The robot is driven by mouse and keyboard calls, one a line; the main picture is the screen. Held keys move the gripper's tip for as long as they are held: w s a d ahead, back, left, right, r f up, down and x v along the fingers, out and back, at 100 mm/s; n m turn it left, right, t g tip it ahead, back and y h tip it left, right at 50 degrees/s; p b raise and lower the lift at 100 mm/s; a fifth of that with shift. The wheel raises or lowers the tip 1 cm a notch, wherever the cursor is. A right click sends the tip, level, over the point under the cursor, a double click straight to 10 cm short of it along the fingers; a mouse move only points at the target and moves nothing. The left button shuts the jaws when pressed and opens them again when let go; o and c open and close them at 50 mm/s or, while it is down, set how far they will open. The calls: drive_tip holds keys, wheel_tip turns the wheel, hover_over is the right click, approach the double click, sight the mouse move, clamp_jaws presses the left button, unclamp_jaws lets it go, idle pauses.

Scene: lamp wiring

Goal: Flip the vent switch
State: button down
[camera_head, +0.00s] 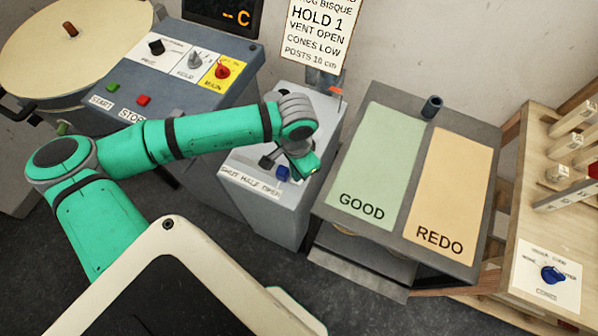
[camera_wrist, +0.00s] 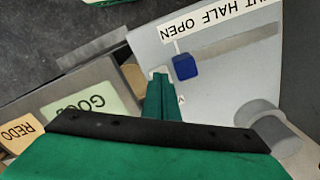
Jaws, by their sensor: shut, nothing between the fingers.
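The vent control is a grey box with a strip reading SHUT HALF OPEN (camera_head: 249,182). A blue block-shaped handle (camera_head: 283,173) stands on its top near the OPEN end. In the wrist view the blue handle (camera_wrist: 185,66) sits at one end of a long grey slot (camera_wrist: 235,48), by the word OPEN. My gripper (camera_head: 304,174) is over the box's right side, close to the handle. In the wrist view my gripper's fingers (camera_wrist: 161,85) are together and empty, beside the handle with a small gap seeming to show. Contact cannot be told for sure.
The GOOD and REDO table (camera_head: 385,238) stands close on the right.

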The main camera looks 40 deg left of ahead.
drive_tip(key=shift+f, duration=0.65)
idle(0.3)
drive_tip(key=shift+r, duration=3.5)
drive_tip(key=shift+s, duration=0.1)
